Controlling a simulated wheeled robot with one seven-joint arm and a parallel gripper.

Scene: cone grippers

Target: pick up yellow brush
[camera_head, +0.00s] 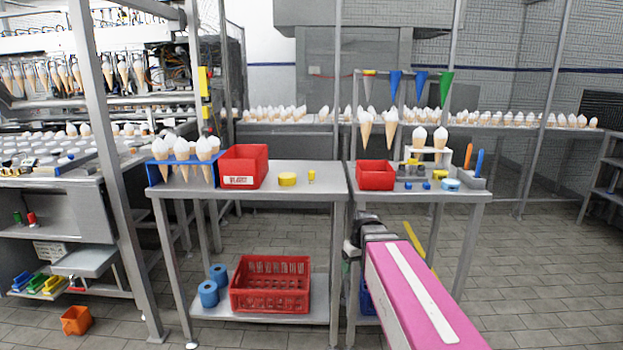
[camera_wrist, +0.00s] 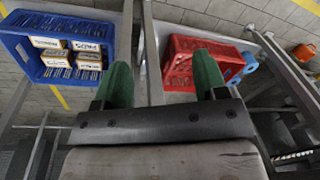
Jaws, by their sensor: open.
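A yellow piece (camera_head: 53,284) lies on the low shelf at the far left of the head view, beside blue and green ones of similar shape. It looks like a brush, but it is too small to be sure. My gripper (camera_wrist: 163,78) is open and empty, with its two green fingers apart in the wrist view. In the head view my gripper (camera_head: 349,251) is in front of the gap between the two tables, below their tops and far right of the yellow piece. The wrist view does not show the yellow piece.
A red crate (camera_head: 270,287) and blue rolls (camera_head: 208,293) stand on the left table's lower shelf. A blue crate (camera_wrist: 30,59) with labelled packs is left of my fingers in the wrist view. An orange bin (camera_head: 76,320) is on the floor. A post (camera_head: 118,190) stands near the left shelf.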

